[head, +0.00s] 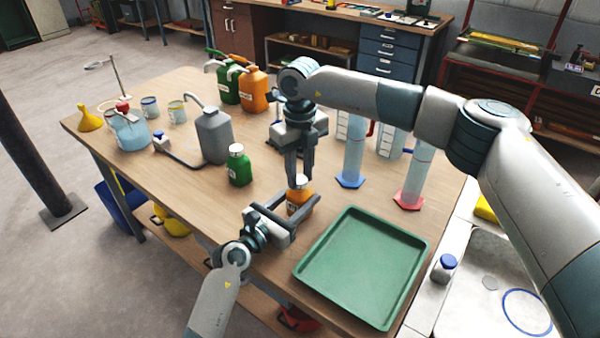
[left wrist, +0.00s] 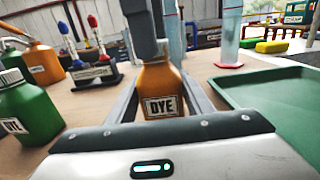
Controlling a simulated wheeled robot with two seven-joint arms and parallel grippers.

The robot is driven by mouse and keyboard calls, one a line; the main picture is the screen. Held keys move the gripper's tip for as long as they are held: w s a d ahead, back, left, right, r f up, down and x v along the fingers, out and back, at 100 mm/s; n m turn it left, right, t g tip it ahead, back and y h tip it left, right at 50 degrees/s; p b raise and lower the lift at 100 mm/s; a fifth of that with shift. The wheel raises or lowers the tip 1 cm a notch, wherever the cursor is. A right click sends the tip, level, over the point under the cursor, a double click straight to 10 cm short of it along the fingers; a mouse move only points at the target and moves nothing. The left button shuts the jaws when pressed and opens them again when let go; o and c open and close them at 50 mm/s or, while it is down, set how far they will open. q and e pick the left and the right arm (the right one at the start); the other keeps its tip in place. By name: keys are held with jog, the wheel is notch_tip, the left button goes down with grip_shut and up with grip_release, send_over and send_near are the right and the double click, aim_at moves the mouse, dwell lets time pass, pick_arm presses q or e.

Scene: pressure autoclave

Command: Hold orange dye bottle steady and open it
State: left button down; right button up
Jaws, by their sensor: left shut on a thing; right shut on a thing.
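The orange dye bottle (head: 299,198) stands on the wooden table, left of the green tray. In the left wrist view its orange body with a DYE label (left wrist: 163,104) sits between my left fingers. My left gripper (head: 286,212) is shut on the bottle's body from the front left. My right gripper (head: 300,178) points straight down from above and is shut on the bottle's top. The cap is mostly hidden behind the right fingers, so I cannot tell if it is loose. A green dye bottle (head: 239,166) with a white cap stands to the left.
The empty green tray (head: 362,265) lies close on the right. Measuring cylinders (head: 352,160) with blue and red bases stand behind. A grey canister (head: 213,137), larger orange and green jugs (head: 254,92), beakers and a yellow funnel (head: 89,118) stand farther left and back.

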jog(key=n, duration=0.7)
jog(key=shift+n, duration=0.3)
jog(key=n, duration=1)
jog(key=shift+r, duration=0.1)
jog(key=n, duration=1.3)
jog(key=shift+d, duration=0.1)
jog(key=shift+r, duration=0.45)
